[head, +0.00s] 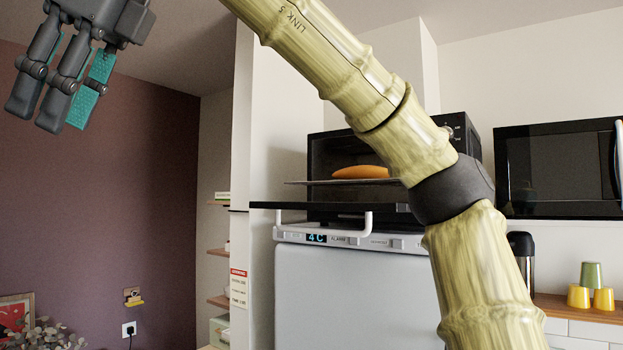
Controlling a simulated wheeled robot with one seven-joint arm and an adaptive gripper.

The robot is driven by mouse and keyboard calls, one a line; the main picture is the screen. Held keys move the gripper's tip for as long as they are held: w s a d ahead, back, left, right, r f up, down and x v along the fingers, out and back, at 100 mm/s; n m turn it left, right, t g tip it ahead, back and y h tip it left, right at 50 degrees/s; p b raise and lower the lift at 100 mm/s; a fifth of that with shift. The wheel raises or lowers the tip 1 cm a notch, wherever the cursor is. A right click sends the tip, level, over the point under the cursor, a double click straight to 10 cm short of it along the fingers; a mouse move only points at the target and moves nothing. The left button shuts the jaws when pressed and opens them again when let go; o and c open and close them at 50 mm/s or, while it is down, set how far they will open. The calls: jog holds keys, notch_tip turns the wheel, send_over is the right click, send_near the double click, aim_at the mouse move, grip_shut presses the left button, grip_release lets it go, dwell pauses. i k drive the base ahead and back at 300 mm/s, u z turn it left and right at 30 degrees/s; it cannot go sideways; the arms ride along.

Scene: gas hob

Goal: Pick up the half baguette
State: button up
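The half baguette (360,172) is an orange-brown loaf on a thin dark rack (310,183) at the front of the black oven, in the middle of the head view. Its right end is close to my arm, which crosses in front of the oven and may hide part of it. My gripper (68,95) is at the top left, high up and well away from the loaf. Its dark grey fingers hang downward, spread apart, with teal pads showing. Nothing is seen between them.
The black oven (325,150) stands on a dark shelf above a white fridge (350,295) with a white handle (369,222). A black microwave (555,170) is at right. Below it are a flask (521,255) and cups (590,276). Space before the purple wall is open.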

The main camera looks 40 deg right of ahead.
aim_at(361, 173)
jog(key=z, duration=1)
jog(key=i, duration=1.25)
jog(key=z, duration=1)
